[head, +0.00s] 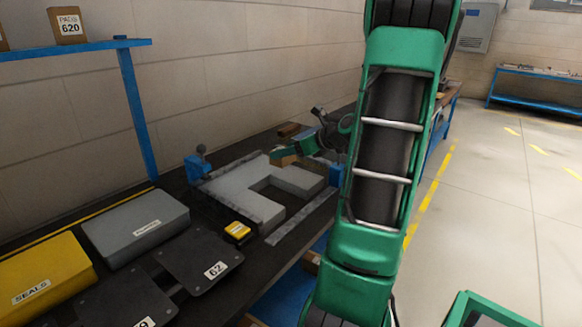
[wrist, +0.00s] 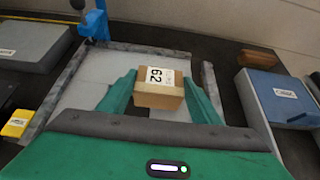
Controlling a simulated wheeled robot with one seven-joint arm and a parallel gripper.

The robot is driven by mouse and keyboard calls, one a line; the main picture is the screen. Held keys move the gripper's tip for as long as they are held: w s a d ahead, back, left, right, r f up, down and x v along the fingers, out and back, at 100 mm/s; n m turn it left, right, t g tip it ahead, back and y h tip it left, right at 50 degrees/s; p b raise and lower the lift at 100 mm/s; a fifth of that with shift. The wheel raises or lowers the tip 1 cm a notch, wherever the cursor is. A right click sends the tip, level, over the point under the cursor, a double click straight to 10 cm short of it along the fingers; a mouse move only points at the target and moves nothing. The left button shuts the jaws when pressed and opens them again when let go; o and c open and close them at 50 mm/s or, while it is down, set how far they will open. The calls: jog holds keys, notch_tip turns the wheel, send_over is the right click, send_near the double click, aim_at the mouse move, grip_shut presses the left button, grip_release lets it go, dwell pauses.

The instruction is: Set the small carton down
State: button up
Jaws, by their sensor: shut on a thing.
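The small carton is brown cardboard with a white label reading 62. In the wrist view the carton (wrist: 158,92) sits between the two green fingers of my gripper (wrist: 162,98), which is shut on it. In the head view the carton (head: 283,160) shows only in part, beside my green gripper (head: 298,150), over the far part of a grey U-shaped block (head: 245,187). Whether it touches anything below is hidden. A dark flat plate (head: 198,258) with a label reading 62 lies on the bench, nearer and to the left.
On the dark bench stand a yellow SEALS case (head: 45,277), a grey case (head: 135,228), a small yellow box (head: 238,231) and a blue clamp (head: 197,168). A blue case (wrist: 275,97) is at right in the wrist view. A blue shelf (head: 70,50) overhangs the left.

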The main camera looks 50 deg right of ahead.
jog(key=d+f, duration=0.1)
jog(key=s+d+f, duration=0.1)
jog(key=d, duration=0.1)
jog(key=shift+s+d+f, duration=0.1)
jog(key=shift+s+d, duration=0.05)
jog(key=shift+f, duration=1.95)
jog(key=o, duration=1.2)
jog(key=shift+c, duration=0.2)
